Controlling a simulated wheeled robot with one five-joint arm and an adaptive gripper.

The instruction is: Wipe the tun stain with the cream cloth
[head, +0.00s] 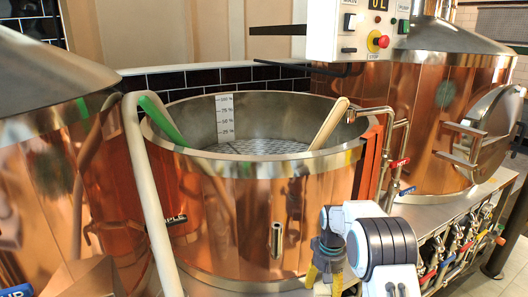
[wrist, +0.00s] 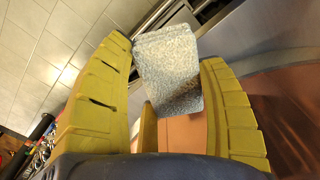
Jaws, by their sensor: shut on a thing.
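My gripper (wrist: 167,58) has yellow ribbed fingers, closed on a folded, speckled pale grey-cream cloth (wrist: 166,75) that sticks out past the fingertips. In the head view my gripper (head: 325,272) hangs low, in front of the open copper tun's lower right side, and the cloth cannot be seen there. The tun (head: 235,215) has a wide steel rim and a small upright fitting on its front. I cannot make out a stain on its visible copper, which carries many reflections. In the wrist view a copper surface (wrist: 287,92) lies beyond the right finger.
A closed copper vessel (head: 405,115) stands at the back right and another (head: 55,140) at the left. A pale hose (head: 150,195) runs down the tun's left side. A control box (head: 365,30) hangs above. Valves and pipes (head: 455,250) line the right.

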